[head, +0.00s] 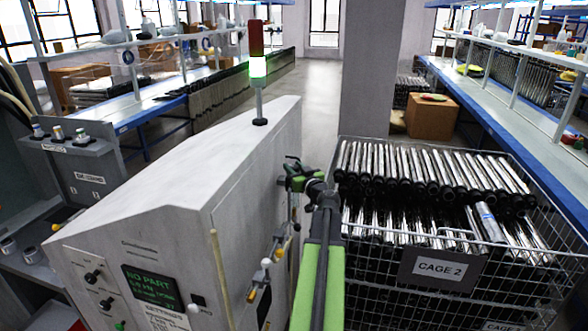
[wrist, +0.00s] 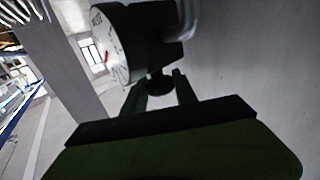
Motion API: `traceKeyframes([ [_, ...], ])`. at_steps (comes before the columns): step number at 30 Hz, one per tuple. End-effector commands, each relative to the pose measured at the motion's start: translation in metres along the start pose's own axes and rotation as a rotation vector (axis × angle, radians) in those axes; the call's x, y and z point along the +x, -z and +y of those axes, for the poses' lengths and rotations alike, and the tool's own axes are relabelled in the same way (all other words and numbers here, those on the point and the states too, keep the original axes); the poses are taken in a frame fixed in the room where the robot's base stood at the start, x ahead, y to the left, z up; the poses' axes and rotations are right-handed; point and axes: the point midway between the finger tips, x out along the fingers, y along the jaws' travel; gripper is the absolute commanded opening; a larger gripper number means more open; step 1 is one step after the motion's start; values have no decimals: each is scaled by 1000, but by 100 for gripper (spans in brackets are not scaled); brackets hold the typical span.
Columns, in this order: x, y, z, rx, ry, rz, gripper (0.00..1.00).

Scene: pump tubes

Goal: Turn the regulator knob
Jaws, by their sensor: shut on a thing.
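In the wrist view the regulator (wrist: 158,45) is a dark body with a round white dial gauge (wrist: 108,45) on its left side. The black regulator knob (wrist: 158,83) sticks out of it toward me. My gripper (wrist: 160,92) has one finger on each side of the knob and is shut on it. In the head view my gripper (head: 297,184) is at the right side of the grey machine (head: 150,200), at the regulator; the knob itself is hidden there.
A wire cage (head: 400,232) marked CAGE 2, full of shiny tubes (head: 430,165), stands close to the right of my arm. Small knobs and levers (head: 266,262) sit on the machine's side below my gripper. A light tower (head: 257,65) rises from the machine's top.

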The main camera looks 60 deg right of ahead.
Motion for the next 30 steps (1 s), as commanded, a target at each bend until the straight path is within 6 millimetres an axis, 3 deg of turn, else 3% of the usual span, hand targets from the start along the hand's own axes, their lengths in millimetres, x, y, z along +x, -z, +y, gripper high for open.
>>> traceKeyframes([
  [15, -1, -1, -1, -2, -339, -1, 0],
  [30, -1, -1, 0, -1, -435, -1, 0],
])
